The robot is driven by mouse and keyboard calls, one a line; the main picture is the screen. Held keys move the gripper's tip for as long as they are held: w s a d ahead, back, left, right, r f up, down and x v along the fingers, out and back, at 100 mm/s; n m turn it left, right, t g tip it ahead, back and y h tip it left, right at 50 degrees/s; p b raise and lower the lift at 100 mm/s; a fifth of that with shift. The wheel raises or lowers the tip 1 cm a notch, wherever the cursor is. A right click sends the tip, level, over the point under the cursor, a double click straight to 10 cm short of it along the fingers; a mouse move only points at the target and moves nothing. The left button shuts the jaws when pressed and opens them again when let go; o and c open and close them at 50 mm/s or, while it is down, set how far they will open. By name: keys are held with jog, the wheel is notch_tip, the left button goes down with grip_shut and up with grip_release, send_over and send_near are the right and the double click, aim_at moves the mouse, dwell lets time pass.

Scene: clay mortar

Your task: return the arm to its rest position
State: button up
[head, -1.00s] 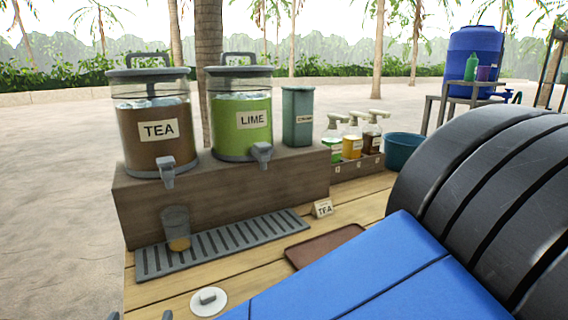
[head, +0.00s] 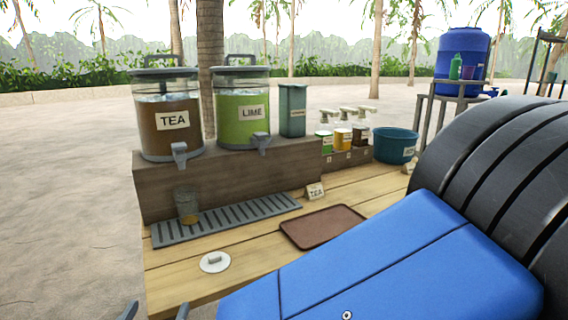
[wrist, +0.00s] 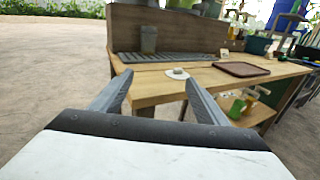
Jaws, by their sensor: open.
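My gripper (wrist: 160,92) is open and empty in the wrist view, its two grey fingers apart in front of the wooden table's near edge. Its fingertips also show at the bottom left of the head view (head: 155,311). My blue and black arm links cover the right of the head view. A cup (head: 187,206) with some brown liquid at its bottom stands on the slotted drip tray (head: 225,217) below the tea dispenser (head: 167,115). The cup also shows in the wrist view (wrist: 148,40).
A round white lid (head: 215,262) lies near the table's front. A brown tray (head: 322,227) lies on the table (head: 180,280). The lime dispenser (head: 242,107), pump bottles (head: 343,138) and a teal tub (head: 396,145) stand at the back. Open sand lies to the left.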

jog(key=w+d+f+m+g+h, duration=0.1)
jog(key=w+d+m+g+h, duration=0.3)
jog(key=d, duration=0.6)
jog(key=w+d+m+g+h, duration=0.15)
jog(key=w+d+m, duration=0.35)
jog(key=d, duration=0.5)
jog(key=w+d+f+m+g+h, duration=0.1)
jog(key=w+d+m+g+h, duration=0.3)
jog(key=d, duration=0.6)
jog(key=s+d+f+m+g+y, duration=0.1)
jog(key=d+m+g, duration=0.1)
jog(key=d+m, duration=0.35)
jog(key=s+d+f+m+g+y, duration=0.1)
jog(key=s+d+m+g+y, duration=0.15)
jog(key=d, duration=0.65)
jog(key=s+d+m+t+y, duration=0.1)
jog(key=s+d+m+y, duration=0.4)
jog(key=m, duration=1)
jog(key=s+d, duration=0.2)
jog(key=s, duration=0.2)
jog(key=shift+d+f, duration=0.2)
jog(key=shift+d, duration=0.2)
